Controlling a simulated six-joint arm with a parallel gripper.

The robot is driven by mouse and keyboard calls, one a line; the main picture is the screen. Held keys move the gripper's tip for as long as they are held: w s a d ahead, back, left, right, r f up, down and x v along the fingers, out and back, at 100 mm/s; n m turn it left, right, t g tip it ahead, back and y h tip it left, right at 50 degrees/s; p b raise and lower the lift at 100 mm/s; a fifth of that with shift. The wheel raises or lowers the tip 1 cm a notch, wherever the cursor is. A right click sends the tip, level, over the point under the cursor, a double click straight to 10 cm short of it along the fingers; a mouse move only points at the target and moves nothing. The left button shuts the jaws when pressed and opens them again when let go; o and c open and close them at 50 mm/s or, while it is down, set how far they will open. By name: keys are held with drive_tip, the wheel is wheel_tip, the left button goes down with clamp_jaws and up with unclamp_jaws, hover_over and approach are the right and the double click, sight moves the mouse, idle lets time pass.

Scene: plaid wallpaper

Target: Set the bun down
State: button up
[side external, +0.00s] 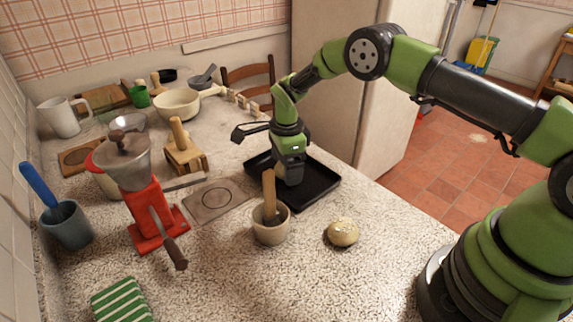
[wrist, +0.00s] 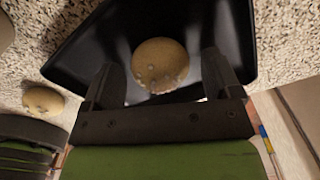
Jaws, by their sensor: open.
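A round tan bun (wrist: 160,64) lies on the black tray (wrist: 85,58) in the wrist view, between and just beyond the fingertips of my gripper (wrist: 168,75). The fingers are spread apart with visible gaps beside the bun. In the side view my gripper (side external: 289,178) points down over the black tray (side external: 318,184) and hides the bun there. A second bun (side external: 343,232) sits on the speckled counter outside the tray, and it also shows at the left of the wrist view (wrist: 43,100).
A mortar with a wooden pestle (side external: 270,222) stands in front of the tray. A red grinder (side external: 150,205) and a flat plate (side external: 215,199) are to the left. Several bowls and utensils fill the back of the counter. The front counter near the second bun is mostly clear.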

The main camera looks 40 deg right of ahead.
drive_tip(key=s+r+n+t, duration=0.1)
drive_tip(key=s+r+n, duration=0.1)
drive_tip(key=r, duration=0.9)
drive_tip(key=s+r+n+t, duration=0.1)
drive_tip(key=r+n, duration=0.1)
drive_tip(key=r, duration=0.9)
drive_tip(key=s+r+n+t+y, duration=0.1)
drive_tip(key=s+r+n+t, duration=0.1)
drive_tip(key=s+r+n, duration=0.45)
drive_tip(key=s+a+r+n+t+y, duration=0.1)
drive_tip(key=s+n+t, duration=0.2)
drive_tip(key=s+n, duration=0.5)
drive_tip(key=s, duration=1)
drive_tip(key=shift+s+r, duration=0.25)
drive_tip(key=shift+r, duration=0.1)
